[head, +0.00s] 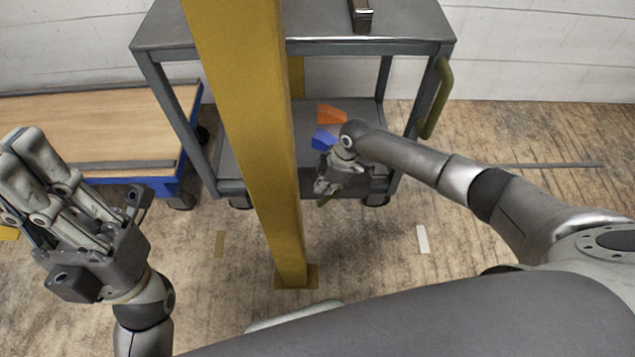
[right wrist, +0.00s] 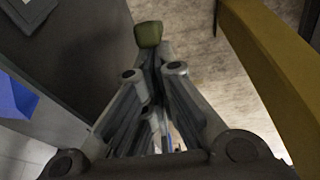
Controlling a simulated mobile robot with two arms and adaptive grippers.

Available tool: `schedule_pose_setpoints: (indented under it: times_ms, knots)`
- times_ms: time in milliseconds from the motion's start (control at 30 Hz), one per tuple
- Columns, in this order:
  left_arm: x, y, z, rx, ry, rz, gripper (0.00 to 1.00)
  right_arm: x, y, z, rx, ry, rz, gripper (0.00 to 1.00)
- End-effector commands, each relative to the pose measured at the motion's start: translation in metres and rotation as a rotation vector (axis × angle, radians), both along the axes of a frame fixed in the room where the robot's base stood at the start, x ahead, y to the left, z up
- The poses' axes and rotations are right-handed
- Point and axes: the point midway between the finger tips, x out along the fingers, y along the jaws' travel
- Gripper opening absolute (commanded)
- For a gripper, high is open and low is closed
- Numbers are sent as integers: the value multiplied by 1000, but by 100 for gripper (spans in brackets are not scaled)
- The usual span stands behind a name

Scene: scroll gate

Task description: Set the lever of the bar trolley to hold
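The bar trolley (head: 345,47) is a grey metal cart with a top and a lower shelf, standing at the back centre. An olive-green bar handle (head: 437,98) is on its right side. My right gripper (head: 323,187) is low at the trolley's front edge, its fingers drawn together. A small olive-green knob, apparently the lever's end (right wrist: 148,33), shows right at the fingertips in the right wrist view; I cannot tell whether they touch. The rest of the lever and its marked positions are hidden. My left gripper (head: 18,165) is raised at the left, open and empty.
A yellow post (head: 262,130) stands in front of the trolley, just left of my right gripper. A blue cart with a wooden top (head: 85,128) stands left. Orange (head: 331,114) and blue (head: 323,139) pieces lie on the lower shelf. Floor at right is mostly clear.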

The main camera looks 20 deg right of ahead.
Motion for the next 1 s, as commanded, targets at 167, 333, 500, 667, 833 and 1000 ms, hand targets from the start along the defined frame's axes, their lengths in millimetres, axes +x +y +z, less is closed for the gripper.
schedule_pose_setpoints:
  times_ms: [167, 333, 500, 667, 833, 1000]
  knots:
    - [0, 0, 7, 1, -4, 0, 0, -4, -15, -1, 63, -22, -2, 0]
    - [0, 0, 6, 1, -5, -2, 0, -5, -19, -4, 62, -22, 0, 0]
    - [0, 0, 6, 1, -5, -2, 0, -5, -19, -4, 60, -22, 0, 0]
    - [0, -1, 10, 2, -4, -2, 0, -5, -17, -1, 61, -22, 0, 0]
    - [0, -1, 27, 2, -4, -2, 0, -8, -8, 12, 61, -23, -2, 0]
    - [24, -6, 27, 43, 117, 6, 0, -11, -2, 16, 61, -21, -5, 0]
